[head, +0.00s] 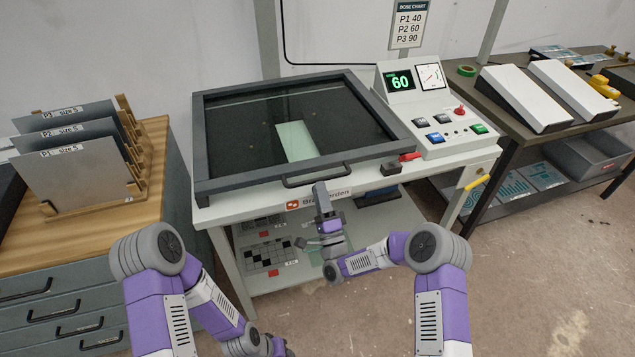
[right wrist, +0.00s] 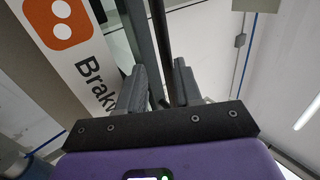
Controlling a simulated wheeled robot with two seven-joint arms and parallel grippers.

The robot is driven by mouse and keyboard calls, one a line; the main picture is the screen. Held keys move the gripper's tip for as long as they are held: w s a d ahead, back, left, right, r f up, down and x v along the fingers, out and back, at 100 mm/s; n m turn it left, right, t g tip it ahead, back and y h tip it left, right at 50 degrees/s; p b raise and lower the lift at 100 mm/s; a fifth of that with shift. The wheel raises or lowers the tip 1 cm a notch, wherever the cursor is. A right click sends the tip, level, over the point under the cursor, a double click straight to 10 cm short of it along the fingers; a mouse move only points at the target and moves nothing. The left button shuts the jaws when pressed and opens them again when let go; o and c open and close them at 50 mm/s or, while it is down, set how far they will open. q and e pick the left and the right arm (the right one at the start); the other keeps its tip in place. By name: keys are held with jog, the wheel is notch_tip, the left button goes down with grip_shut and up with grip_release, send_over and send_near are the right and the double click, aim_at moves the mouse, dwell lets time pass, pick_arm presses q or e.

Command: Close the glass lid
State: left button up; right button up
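The glass lid (head: 240,181) is a dark-framed pane on the white processor table. It lies flat or nearly flat; I cannot tell whether its front edge touches the base. A pale plate (head: 296,141) shows through the glass. A dark bar handle (head: 316,181) runs along the lid's front edge. My right gripper (head: 322,195) is just in front of and below the handle. In the right wrist view its two fingers (right wrist: 160,88) are apart, with the dark handle bar (right wrist: 162,30) beyond the gap between them; contact is unclear. My left gripper is out of view.
The control panel (head: 438,112) right of the lid shows 60. A red lever (head: 410,157) and a small dark block (head: 391,168) sit near the lid's front right corner. A wooden cabinet (head: 60,238) with plates stands left. A dark bench (head: 510,125) stands right.

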jog(key=shift+v, duration=2.2)
jog(key=s+d+f+n+g+h+p, duration=0.1)
jog(key=s+f+n+g+p, duration=0.25)
jog(key=f+g, duration=0.3)
jog(key=s+d+f+n+g+h+p, duration=0.1)
jog(key=s+f+n+g+p, duration=0.2)
jog(key=f+g, duration=0.35)
jog(key=s+d+f+n+g, duration=0.1)
jog(key=s+d+f+g, duration=0.1)
jog(key=s, duration=0.6)
jog(key=s+d+f+n+g+p, duration=0.1)
jog(key=s+n+g, duration=0.1)
jog(key=s+g, duration=0.3)
jog(key=s+d+f+n+g+h+p, duration=0.1)
jog(key=s+d+f+n+g, duration=0.1)
jog(key=s, duration=0.8)
jog(key=shift+s+d+f+g, duration=0.3)
jog(key=shift+s+f+g, duration=0.05)
jog(key=shift+g, duration=0.45)
jog(key=shift+n, duration=0.25)
jog(key=shift+c, duration=0.4)
